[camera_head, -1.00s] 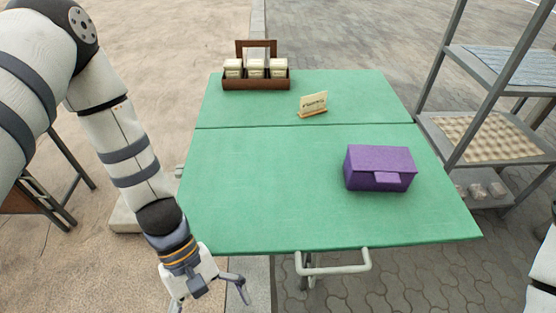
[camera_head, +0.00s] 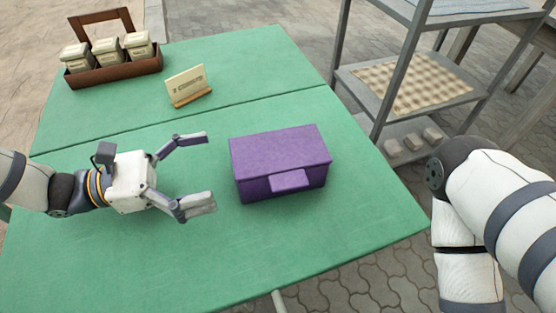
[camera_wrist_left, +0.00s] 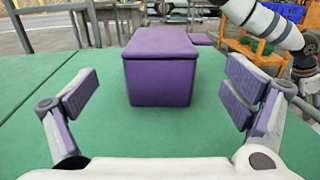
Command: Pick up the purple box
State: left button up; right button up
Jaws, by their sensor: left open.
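The purple box (camera_head: 281,163) stands closed on the green table (camera_head: 300,262), with a tab on its front side. It also shows in the left wrist view (camera_wrist_left: 159,80), straight ahead between the fingers. My left gripper (camera_head: 203,172) is open and empty just left of the box, with its fingers pointing at the box's left end. A small gap separates the fingertips from the box. In the left wrist view the two fingers (camera_wrist_left: 160,92) are spread wider than the box end. My right arm shows at the right of the head view, but its gripper is out of view.
A wooden carrier (camera_head: 115,72) with several jars stands at the table's back left. A small sign (camera_head: 187,85) on a wooden base stands behind the gripper. A grey shelf rack (camera_head: 410,85) stands beyond the table's right edge. The table in front of the box is clear.

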aim_at(246, 155)
pick_arm(q)
jog(key=x, duration=0.7)
jog(key=c, duration=1.5)
